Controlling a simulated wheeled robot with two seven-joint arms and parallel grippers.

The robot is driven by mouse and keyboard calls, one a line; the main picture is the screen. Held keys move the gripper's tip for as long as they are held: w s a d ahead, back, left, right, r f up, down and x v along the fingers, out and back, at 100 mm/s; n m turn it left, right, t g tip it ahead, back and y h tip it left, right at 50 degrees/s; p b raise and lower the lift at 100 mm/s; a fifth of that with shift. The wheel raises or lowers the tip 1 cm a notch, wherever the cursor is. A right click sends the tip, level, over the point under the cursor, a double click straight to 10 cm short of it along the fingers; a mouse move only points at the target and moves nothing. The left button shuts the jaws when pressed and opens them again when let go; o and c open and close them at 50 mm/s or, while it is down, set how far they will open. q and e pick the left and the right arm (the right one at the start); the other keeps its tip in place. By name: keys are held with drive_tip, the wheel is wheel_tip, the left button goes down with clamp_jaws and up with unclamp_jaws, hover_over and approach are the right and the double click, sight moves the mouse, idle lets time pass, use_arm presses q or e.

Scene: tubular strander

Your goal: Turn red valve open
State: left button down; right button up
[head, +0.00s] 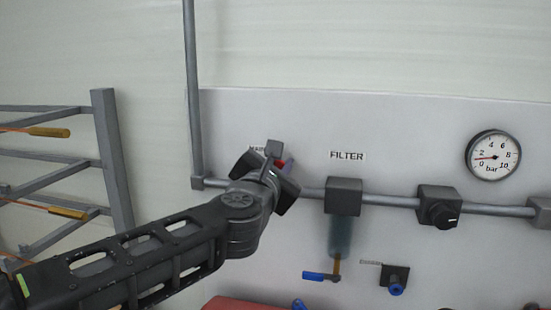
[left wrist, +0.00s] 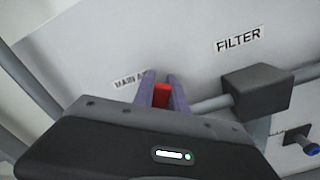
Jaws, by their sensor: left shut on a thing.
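The red valve handle (left wrist: 161,95) shows in the left wrist view between the two fingers of my left gripper (left wrist: 162,92), beneath the partly covered "MAIN" label. The fingers are shut on it. In the head view my left gripper (head: 277,162) is at the pipe on the wall panel, left of the filter, and covers most of the valve. A small reddish part (head: 287,165) shows beside the fingers there. The handle's exact angle is hard to tell. My right gripper is in neither view.
A grey pipe (head: 395,201) runs along the white panel (head: 420,130). To the right are the filter (head: 343,196) with a blue lever (head: 314,276) below, a black knob (head: 438,207) and a pressure gauge (head: 493,155). A grey rack (head: 112,150) with orange-handled tools stands left.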

use_arm(q)
drive_tip(key=shift+f, duration=0.1)
idle(0.3)
drive_tip(key=c, duration=1.3)
unclamp_jaws()
drive_tip(key=shift+c, duration=0.2)
drive_tip(key=b+v, duration=0.1)
drive_tip(key=v, duration=0.6)
drive_tip(key=shift+s, duration=0.4)
